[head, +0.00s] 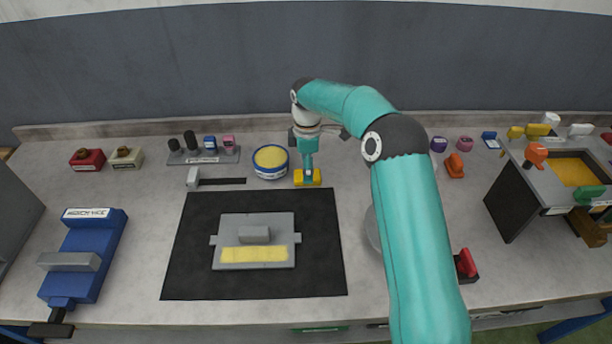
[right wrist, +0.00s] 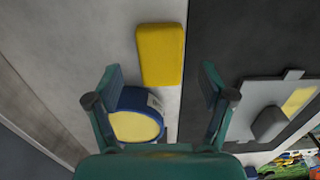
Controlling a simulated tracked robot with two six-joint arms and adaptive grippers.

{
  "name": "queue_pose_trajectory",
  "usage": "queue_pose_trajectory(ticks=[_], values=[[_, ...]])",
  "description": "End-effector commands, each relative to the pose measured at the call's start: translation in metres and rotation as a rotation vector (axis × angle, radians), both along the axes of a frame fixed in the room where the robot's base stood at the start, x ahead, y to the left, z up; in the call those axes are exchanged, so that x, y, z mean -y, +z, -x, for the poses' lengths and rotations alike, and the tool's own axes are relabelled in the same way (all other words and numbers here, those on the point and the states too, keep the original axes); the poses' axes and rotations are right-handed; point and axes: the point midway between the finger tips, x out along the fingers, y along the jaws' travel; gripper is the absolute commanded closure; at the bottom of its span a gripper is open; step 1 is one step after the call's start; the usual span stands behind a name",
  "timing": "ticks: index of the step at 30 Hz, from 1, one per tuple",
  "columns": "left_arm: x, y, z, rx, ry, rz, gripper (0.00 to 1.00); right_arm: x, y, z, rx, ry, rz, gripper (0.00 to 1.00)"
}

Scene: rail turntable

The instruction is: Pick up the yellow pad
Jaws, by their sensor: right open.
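The yellow pad (head: 300,180) lies on the grey bench, just behind the black mat and to the right of a round blue tin. In the right wrist view the yellow pad (right wrist: 160,55) is a rounded oblong, ahead of and between the fingers. My right gripper (head: 308,168) points down over the pad, and its fingers partly cover it in the head view. The right gripper (right wrist: 160,78) is open, with nothing held between its fingers. I cannot tell exactly how high the fingertips are above the bench. My left gripper is not in view.
The blue tin (head: 271,175) with a yellow top stands close beside the gripper. A grey plate with a yellow strip (head: 254,254) lies on the black mat (head: 190,270). A blue vice (head: 95,245) is at left. An open-topped box (head: 520,195) stands at right.

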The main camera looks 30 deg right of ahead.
Motion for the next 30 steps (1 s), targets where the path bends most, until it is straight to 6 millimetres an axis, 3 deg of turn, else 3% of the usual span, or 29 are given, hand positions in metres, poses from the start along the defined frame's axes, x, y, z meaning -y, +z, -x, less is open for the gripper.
queue_pose_trajectory(ticks=[6, 14, 24, 30], values=[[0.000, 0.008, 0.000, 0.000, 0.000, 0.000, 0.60, 0.000, -0.025, 0.000, -0.004, 0.001, 0.000, 0.19], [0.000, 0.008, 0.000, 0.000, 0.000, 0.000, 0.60, 0.001, -0.028, 0.000, -0.001, 0.000, 0.001, 0.19], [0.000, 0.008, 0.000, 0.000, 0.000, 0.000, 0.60, 0.000, -0.028, 0.000, 0.000, 0.000, 0.000, 0.75], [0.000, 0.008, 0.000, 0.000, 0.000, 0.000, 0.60, 0.000, -0.028, -0.001, 0.000, 0.000, 0.000, 0.78]])
